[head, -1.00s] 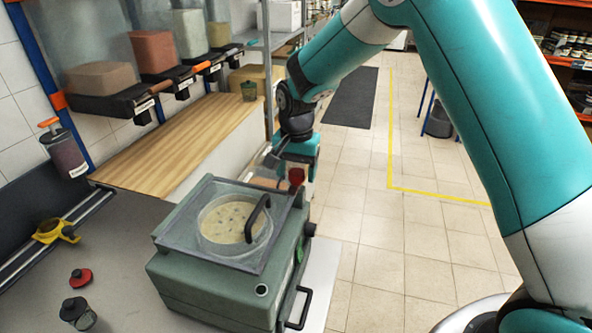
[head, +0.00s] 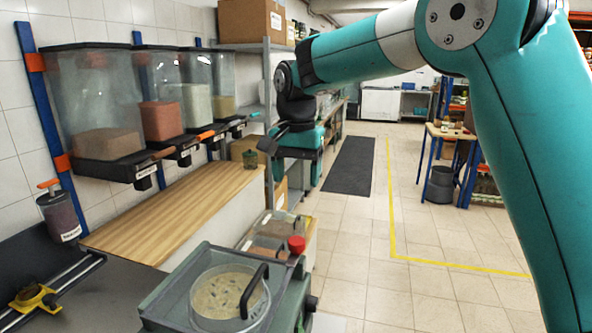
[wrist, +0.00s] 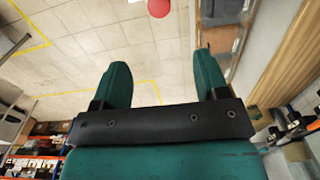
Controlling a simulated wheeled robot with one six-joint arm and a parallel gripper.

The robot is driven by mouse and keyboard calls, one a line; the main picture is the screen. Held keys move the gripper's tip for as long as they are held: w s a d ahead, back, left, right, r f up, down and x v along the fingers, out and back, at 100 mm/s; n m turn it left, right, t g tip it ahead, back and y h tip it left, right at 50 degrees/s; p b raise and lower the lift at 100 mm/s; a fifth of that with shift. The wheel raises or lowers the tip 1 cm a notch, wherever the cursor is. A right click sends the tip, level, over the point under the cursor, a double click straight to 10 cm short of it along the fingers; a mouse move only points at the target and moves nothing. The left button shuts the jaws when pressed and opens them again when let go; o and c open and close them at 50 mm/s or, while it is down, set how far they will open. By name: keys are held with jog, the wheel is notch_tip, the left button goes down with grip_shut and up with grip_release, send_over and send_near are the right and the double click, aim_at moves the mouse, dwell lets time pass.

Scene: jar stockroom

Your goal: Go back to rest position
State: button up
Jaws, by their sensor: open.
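My gripper (wrist: 162,80) is open and empty in the wrist view, its two green fingers apart with tiled floor behind them. In the head view my teal arm reaches in from the right, and its wrist end hangs beyond the wooden shelf, in front of the aisle.
A green machine (head: 290,312) with a round tub (head: 230,298) stands at the front. A wooden counter (head: 165,218) lies under several clear dispensers (head: 160,118). A red knob (head: 297,244) stands behind the machine; a red round thing (wrist: 159,8) shows in the wrist view. The tiled aisle (head: 360,240) is clear.

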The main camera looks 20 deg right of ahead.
jog(key=shift+r, duration=0.9)
jog(key=s+a+f+n+y, duration=0.2)
jog(key=s+n, duration=0.5)
jog(key=s, duration=0.8)
jog(key=s+a+f+n+y, duration=0.2)
jog(key=s+n, duration=0.5)
jog(key=s, duration=0.9)
jog(key=shift+a+f+n, duration=0.3)
jog(key=shift+a+f, duration=0.1)
jog(key=shift+f, duration=0.4)
